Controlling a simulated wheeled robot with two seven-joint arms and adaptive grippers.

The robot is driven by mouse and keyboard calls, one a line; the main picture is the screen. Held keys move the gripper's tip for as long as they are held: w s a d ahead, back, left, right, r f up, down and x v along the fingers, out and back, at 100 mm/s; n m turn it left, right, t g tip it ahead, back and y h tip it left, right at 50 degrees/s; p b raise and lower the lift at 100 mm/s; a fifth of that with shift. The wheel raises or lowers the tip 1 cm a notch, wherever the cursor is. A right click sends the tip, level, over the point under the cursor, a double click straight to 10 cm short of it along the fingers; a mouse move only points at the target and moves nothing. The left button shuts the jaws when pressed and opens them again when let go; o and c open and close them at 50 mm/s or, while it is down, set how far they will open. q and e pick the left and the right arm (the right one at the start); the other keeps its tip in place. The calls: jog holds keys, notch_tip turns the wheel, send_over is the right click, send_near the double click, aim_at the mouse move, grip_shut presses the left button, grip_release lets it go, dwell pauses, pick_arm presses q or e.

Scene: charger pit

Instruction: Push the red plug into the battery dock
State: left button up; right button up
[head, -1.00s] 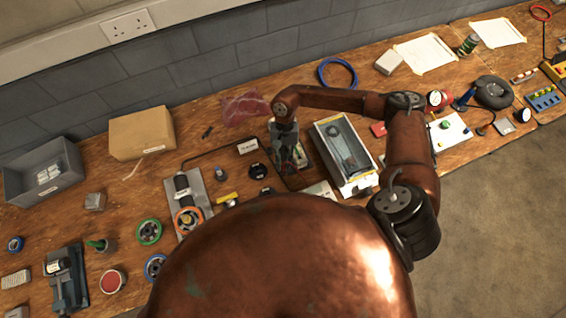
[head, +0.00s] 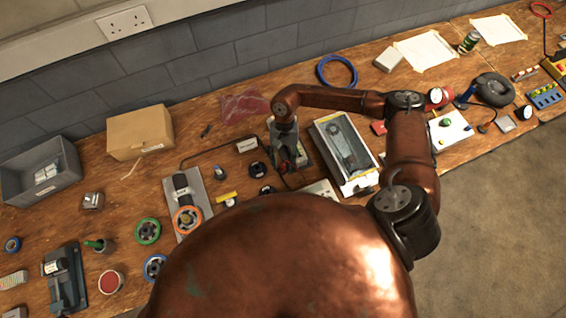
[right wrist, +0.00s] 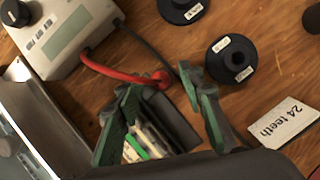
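The red plug (right wrist: 161,78) shows in the right wrist view at the end of a red cable, between the fingertips of my right gripper (right wrist: 160,84). The gripper's green-padded fingers stand apart, with gaps visible beside the plug. A dark grey block with a white and green part, seemingly the battery dock (right wrist: 172,122), lies between and beyond the fingers. Whether the plug touches the dock I cannot tell. In the head view my right gripper (head: 286,158) points down at the bench beside the dock (head: 301,156); the plug is hard to make out there. My left gripper is out of view.
A white meter box (right wrist: 68,32) holds the cable's other end. Black round parts (right wrist: 232,58) and a "24 teeth" card (right wrist: 283,132) lie nearby. A clear-lidded case (head: 345,152) stands close right of the gripper. A cardboard box (head: 140,132) stands back left.

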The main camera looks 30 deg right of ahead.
jog(key=v, duration=1.2)
dwell(0.5)
